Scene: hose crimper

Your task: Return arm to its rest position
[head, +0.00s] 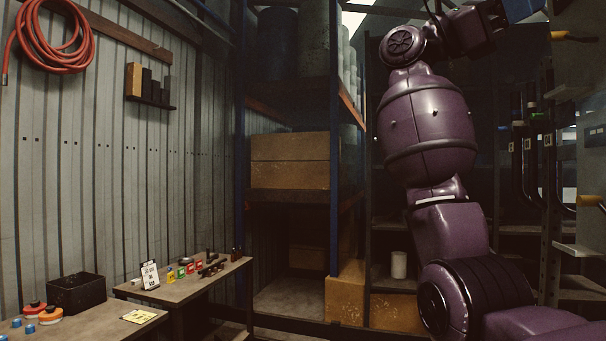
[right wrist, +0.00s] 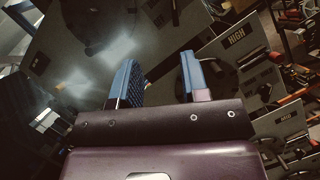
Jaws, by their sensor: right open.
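My right arm (head: 428,125) is purple and stands raised, bent upward, on the right side of the head view. Its upper end runs out of the top of the picture, with a blue part showing at the top edge. In the right wrist view my right gripper (right wrist: 160,76) shows two blue fingers spread apart with nothing between them. Behind the fingers is a dark, shiny panel. My left arm and gripper are not in the head view.
A blue-posted shelf (head: 289,197) with boxes stands behind the arm. A workbench (head: 190,288) with small coloured parts is at lower left, beside a black bin (head: 77,295). A red hose (head: 50,62) hangs on the wall. A panel marked HIGH (right wrist: 236,38) is near the right gripper.

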